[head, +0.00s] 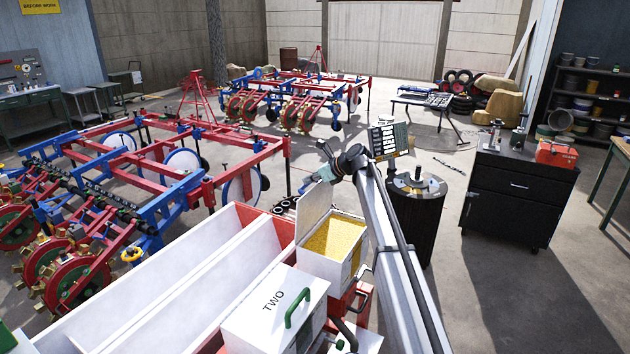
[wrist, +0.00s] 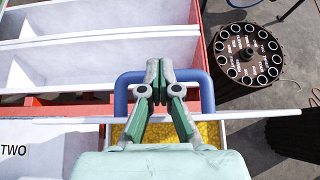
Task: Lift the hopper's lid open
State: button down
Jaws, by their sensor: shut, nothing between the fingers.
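The hopper (head: 332,262) is a white box filled with yellow grain. Its white lid (head: 314,208) stands up, open, at the left side of the box. In the wrist view the lid (wrist: 75,120) shows nearly edge-on as a thin strip, with a blue handle (wrist: 123,92) on its far face. Yellow grain (wrist: 207,134) shows on the near side of the strip. My gripper (wrist: 160,73) is shut and empty, its fingers reaching across the lid's edge inside the handle's outline. Whether it touches the lid or handle I cannot tell. In the head view my gripper (head: 327,160) is by the lid's top.
A closed white hopper marked TWO (head: 250,325) with a green handle (head: 298,308) stands in front. Long white troughs (head: 190,290) lie to the left. A dark round stand (head: 418,215) and black cabinet (head: 518,190) are to the right.

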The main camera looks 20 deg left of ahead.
jog(key=shift+w+a+f, duration=0.15)
jog(key=shift+a+f, duration=0.1)
jog(key=shift+a, duration=0.4)
jog(key=shift+r, duration=0.15)
